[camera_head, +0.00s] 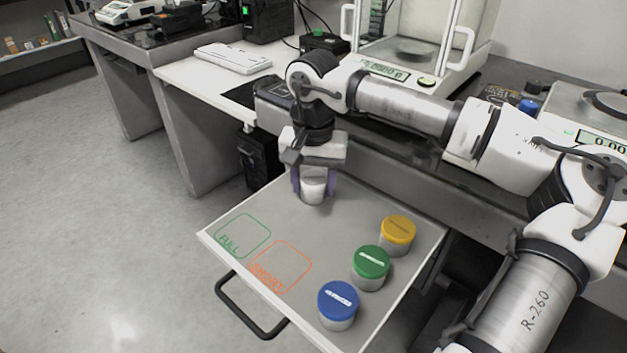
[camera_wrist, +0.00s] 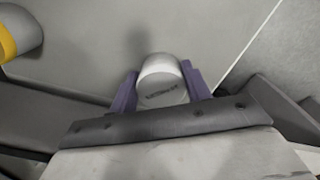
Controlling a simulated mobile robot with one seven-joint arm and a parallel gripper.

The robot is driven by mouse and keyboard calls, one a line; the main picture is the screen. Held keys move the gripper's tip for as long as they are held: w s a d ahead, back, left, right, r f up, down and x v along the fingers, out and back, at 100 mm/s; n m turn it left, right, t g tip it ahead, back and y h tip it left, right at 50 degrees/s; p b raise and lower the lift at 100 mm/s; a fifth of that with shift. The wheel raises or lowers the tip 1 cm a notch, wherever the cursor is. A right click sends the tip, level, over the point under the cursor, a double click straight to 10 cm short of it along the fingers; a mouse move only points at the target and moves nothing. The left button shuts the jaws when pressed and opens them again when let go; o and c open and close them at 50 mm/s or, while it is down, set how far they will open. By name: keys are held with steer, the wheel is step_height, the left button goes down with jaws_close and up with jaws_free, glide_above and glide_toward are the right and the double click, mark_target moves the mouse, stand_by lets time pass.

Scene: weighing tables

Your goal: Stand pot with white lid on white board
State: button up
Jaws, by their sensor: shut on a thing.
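The pot with the white lid (camera_head: 313,191) is between the fingers of my gripper (camera_head: 314,186), at the back left part of the pulled-out grey tray. My gripper points down and is shut on the pot. In the wrist view the white lid (camera_wrist: 161,68) shows between the two purple fingers (camera_wrist: 160,92), with small dark writing on it. The pot looks upright; I cannot tell whether its base touches the tray. I cannot make out a separate white board for certain; a white worktop (camera_head: 185,88) lies behind at the left.
The grey tray (camera_head: 330,236) has a green FULL outline and an orange SHORT outline, both empty. Pots with yellow (camera_head: 398,228), green (camera_head: 371,261) and blue (camera_head: 338,299) lids stand at its right.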

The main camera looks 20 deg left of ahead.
mark_target(314, 179)
steer(key=shift+f, duration=0.2)
steer(key=o, duration=1)
steer(key=shift+c, duration=0.2)
steer(key=shift+r, duration=0.1)
step_height(314, 179, up, 12)
steer(key=p, duration=0.2)
steer(key=shift+r, duration=0.2)
